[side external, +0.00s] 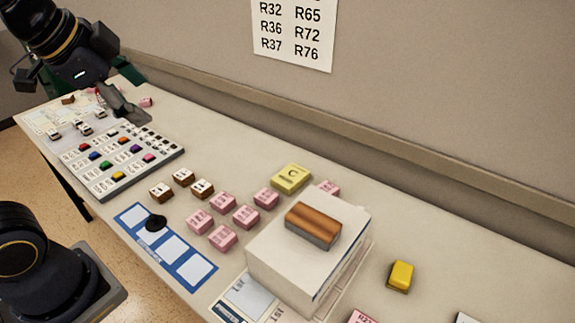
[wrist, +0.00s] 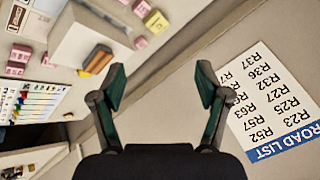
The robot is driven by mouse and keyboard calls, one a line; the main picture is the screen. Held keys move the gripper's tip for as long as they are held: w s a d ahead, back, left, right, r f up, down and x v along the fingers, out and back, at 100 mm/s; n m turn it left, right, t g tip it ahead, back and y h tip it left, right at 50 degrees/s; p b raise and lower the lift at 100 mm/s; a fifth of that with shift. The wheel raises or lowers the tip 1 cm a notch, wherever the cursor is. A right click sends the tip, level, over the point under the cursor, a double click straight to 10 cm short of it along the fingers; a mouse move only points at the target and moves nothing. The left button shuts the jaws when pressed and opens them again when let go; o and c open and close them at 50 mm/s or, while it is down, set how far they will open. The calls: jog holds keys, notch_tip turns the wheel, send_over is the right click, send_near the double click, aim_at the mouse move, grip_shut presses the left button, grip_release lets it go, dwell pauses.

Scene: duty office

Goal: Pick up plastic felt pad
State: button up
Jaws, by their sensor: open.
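A block with a brown ridged top and a grey felt-like underside (side external: 313,225) lies on top of a white box (side external: 285,262) in the side view; it looks like the felt pad. The wrist view shows a similar brown and dark block (wrist: 97,58) at upper left, outside my fingers. My gripper (side external: 125,106) is at the far left end of the table, well away from the block. In the wrist view my gripper (wrist: 160,76) is open, with nothing between its fingers.
Several pink blocks (side external: 222,237), a yellow block marked C (side external: 291,178) and a plain yellow block (side external: 400,276) surround the box. A black round piece (side external: 155,222) lies on a blue-framed card (side external: 195,269). A wall runs behind.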

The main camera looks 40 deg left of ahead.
jog(key=w+d+r+m, duration=0.3)
jog(key=w+r+m, duration=0.1)
jog(key=w+m, duration=0.25)
jog(key=w+d+f+m, duration=0.3)
jog(key=w+d+m, duration=0.9)
jog(key=w+d, duration=0.4)
jog(key=d+f+m, duration=0.4)
jog(key=d+f, duration=0.4)
jog(key=d, duration=0.5)
jog(key=s+d+f+m+g, duration=0.2)
jog(key=d+f+m, duration=0.1)
jog(key=d+f, duration=0.65)
jog(key=m, duration=0.1)
send_over(402, 278)
jog(key=s, duration=0.3)
notch_tip(402, 278, down, 16)
jog(key=shift+d+x, duration=0.1)
jog(key=shift+x, duration=1.6)
jog(key=shift+d+x, duration=0.15)
jog(key=shift+x, duration=1.5)
